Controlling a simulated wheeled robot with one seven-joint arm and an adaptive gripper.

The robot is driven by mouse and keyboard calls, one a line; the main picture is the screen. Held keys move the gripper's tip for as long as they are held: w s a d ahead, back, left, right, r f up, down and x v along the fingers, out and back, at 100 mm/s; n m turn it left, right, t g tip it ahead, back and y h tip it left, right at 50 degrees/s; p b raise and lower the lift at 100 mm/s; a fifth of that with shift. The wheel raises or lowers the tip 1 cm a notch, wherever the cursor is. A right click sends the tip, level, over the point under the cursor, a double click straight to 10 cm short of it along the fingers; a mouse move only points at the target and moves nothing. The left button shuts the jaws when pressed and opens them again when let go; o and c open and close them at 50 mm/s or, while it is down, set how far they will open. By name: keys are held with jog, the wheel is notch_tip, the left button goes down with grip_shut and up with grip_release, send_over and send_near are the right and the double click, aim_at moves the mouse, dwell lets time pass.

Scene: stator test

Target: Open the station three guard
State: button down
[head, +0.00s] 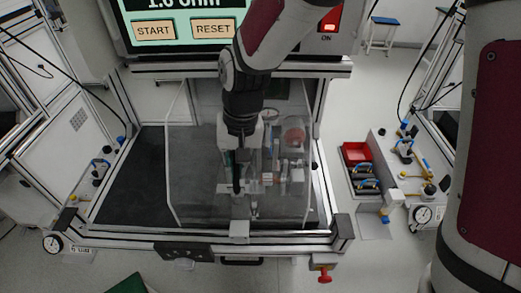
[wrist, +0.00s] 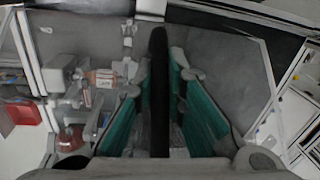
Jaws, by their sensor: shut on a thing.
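The clear guard (head: 193,190) stands inside the aluminium frame of the station, in the middle of the head view. Its panel covers a test fixture (head: 290,165), seen through it. A dark upright handle (head: 237,186) is at the front of the guard. My gripper (head: 239,160) reaches down to it from above and is shut on it. In the wrist view the handle (wrist: 158,110) runs as a black bar between the teal pads of my gripper (wrist: 160,80). The head view partly hides the handle's upper end behind my gripper.
A screen (head: 185,25) with START and RESET buttons hangs above the station. A red knob (head: 323,275) sticks out at the front right. The dark mat (head: 130,185) left of the guard is clear.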

jog(key=w+a+b, duration=0.1)
jog(key=a, duration=2.6)
jog(key=shift+d, duration=0.1)
jog(key=c, duration=1.6)
grip_release()
jog(key=shift+c, duration=0.2)
notch_tip(320, 180, up, 12)
jog(key=d, duration=0.1)
jog(key=shift+d, duration=0.25)
jog(key=shift+w+d, duration=0.1)
jog(key=shift+w, duration=0.05)
